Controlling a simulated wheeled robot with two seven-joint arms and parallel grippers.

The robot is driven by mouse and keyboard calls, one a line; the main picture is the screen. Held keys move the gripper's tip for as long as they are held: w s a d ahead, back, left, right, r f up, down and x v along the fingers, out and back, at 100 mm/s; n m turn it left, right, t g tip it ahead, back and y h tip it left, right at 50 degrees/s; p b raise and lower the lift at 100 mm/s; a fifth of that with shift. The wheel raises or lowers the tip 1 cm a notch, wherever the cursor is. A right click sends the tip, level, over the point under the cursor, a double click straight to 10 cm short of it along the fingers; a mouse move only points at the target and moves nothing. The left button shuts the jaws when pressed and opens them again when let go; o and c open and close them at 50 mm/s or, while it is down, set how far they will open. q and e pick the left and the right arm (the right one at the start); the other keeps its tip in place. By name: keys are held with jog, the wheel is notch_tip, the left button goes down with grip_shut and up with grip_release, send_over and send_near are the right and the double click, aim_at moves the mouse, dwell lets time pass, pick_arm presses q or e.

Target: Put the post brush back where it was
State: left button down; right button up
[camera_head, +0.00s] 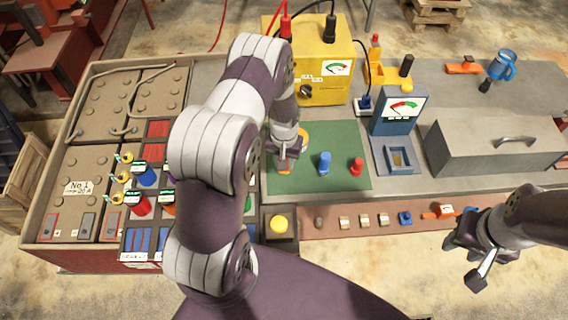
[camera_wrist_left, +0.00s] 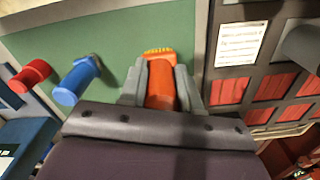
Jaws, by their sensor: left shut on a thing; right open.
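The post brush (camera_wrist_left: 160,84) is orange with short yellow bristles, seen in the left wrist view between the fingers of my left gripper (camera_wrist_left: 160,90). My left gripper is shut on it over the green mat (camera_head: 345,135). In the head view my left gripper (camera_head: 285,158) is at the left part of the mat, and only a little orange shows at its tips. I cannot tell whether the brush touches the mat. My right gripper (camera_head: 476,263) is open and empty, off the front edge of the bench at the right.
Behind is a yellow meter box (camera_head: 325,75); at right are a blue gauge stand (camera_head: 397,115) and grey toolbox (camera_head: 490,147). A battery tray (camera_head: 55,130) lies left.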

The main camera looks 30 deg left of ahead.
pick_arm(q)
notch_tip(320, 180, down, 4)
jog(key=shift+s+r+p, duration=0.1)
jog(key=shift+r+p, duration=0.05)
jog(key=shift+p, duration=0.5)
jog(key=shift+f+b, duration=0.3)
jog(key=c, duration=0.8)
grip_release()
jog(key=shift+r, duration=0.1)
